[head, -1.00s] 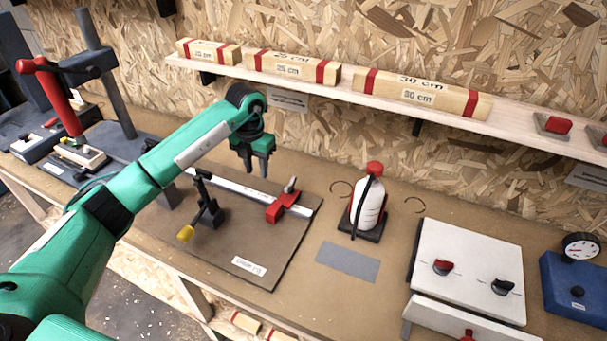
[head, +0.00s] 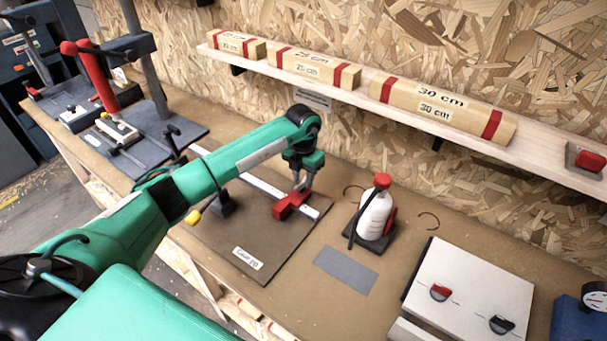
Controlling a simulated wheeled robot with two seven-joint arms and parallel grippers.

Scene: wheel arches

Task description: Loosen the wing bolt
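A red stop block (head: 293,205) sits on the white ruler rail (head: 262,187) of the brown board (head: 225,230). My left gripper (head: 301,186) points down at the top of this block, where the grey wing bolt stood in the earlier view. The bolt is now hidden or merges with the fingers. I cannot tell whether the fingers touch or close on it. My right gripper is not in view.
A black lever post with a yellow knob (head: 193,217) stands left on the board, partly behind my arm. A white bottle with a red cap (head: 376,215) stands to the right. A shelf with wooden length blocks (head: 443,107) runs along the wall above.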

